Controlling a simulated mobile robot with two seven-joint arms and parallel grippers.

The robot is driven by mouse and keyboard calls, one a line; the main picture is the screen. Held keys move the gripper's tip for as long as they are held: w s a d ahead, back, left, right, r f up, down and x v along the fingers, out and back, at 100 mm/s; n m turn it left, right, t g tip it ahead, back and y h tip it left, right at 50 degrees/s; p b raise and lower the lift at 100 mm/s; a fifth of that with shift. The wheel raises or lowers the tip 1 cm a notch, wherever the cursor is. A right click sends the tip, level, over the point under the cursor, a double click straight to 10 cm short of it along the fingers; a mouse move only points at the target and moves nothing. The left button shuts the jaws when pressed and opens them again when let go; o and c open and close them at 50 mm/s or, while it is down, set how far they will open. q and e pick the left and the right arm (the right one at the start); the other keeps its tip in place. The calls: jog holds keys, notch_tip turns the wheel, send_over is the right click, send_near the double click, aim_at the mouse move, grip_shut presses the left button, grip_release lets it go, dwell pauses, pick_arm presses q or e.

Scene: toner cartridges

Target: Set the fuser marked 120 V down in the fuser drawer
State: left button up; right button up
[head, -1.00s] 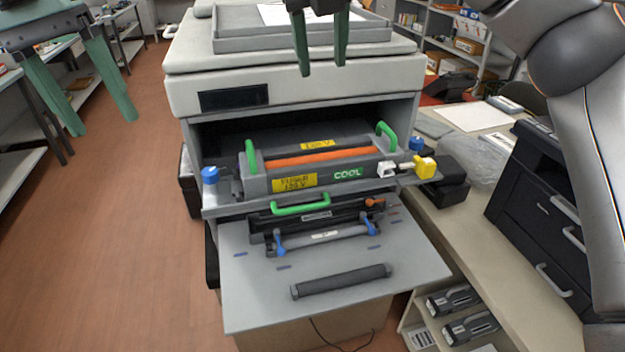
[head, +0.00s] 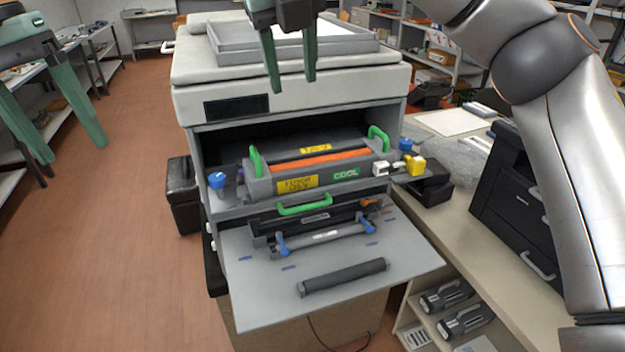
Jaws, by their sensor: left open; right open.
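The fuser (head: 322,158) is a grey unit with an orange roller, two green handles, yellow labels and a green COOL tag. The label's small print is too blurred to read surely. It rests in the pulled-out fuser drawer (head: 222,206) of the large printer, between blue knobs. My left gripper (head: 74,150) is open and empty, over the floor at the far left, well apart from the fuser.
Below the drawer, a grey shelf (head: 400,262) holds a black unit with a green handle and a dark roller (head: 343,277). A yellow block (head: 415,165) is at the drawer's right end. Floor is clear left.

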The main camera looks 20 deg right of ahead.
jog(key=v, duration=1.1)
jog(key=shift+r, duration=0.25)
jog(key=shift+d, duration=0.1)
